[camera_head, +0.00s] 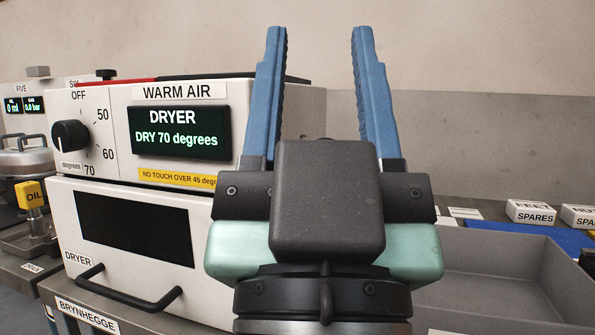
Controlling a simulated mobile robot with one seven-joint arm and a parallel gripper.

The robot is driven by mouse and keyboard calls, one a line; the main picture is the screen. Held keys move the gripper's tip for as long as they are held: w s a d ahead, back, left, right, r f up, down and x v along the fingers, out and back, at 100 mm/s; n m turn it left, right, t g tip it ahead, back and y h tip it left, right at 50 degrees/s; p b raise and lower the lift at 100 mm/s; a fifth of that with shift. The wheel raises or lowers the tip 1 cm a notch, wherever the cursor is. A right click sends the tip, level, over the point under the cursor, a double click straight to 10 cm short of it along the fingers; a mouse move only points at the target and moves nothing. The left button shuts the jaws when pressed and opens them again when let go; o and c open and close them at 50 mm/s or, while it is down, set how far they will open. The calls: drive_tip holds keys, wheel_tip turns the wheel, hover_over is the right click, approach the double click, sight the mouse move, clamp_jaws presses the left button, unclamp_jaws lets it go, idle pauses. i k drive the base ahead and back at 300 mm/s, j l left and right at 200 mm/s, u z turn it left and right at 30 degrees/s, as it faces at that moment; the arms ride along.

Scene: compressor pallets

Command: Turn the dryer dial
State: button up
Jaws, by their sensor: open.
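The dryer (132,194) is a white box at the left with a dark window. Its round black dial (69,136) is on the upper left of the front panel, with OFF, 50, 60 and 70 marked around it. A thin light mark shows on the dial's lower left; its exact setting is hard to read. The display (180,134) reads "DRY 70 degrees". My gripper (318,35) has two blue fingers pointing up, spread apart with nothing between them. It is well to the right of the dial and hides the dryer's right part.
A black door handle (128,296) juts from the dryer's lower front. A yellow OIL label (34,195) and a lidded pot (24,160) stand at far left. A grey tray (500,262) and a SPARES box (531,212) are at the right.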

sight(69, 135)
drive_tip(key=j+z, duration=0.45)
drive_tip(key=j, duration=0.15)
drive_tip(key=j+z, duration=0.45)
drive_tip(key=j, duration=0.15)
drive_tip(key=k+j+z, duration=0.1)
drive_tip(key=j+z, duration=0.35)
drive_tip(key=k+j, duration=0.15)
drive_tip(key=j, duration=0.25)
drive_tip(key=k+j, duration=0.1)
drive_tip(key=j, duration=0.35)
drive_tip(key=k+j+z, duration=0.1)
drive_tip(key=j, duration=0.3)
drive_tip(key=k+j, duration=0.2)
drive_tip(key=j, duration=0.2)
drive_tip(key=k+j, duration=0.15)
drive_tip(key=j, duration=0.25)
drive_tip(key=z, duration=0.05)
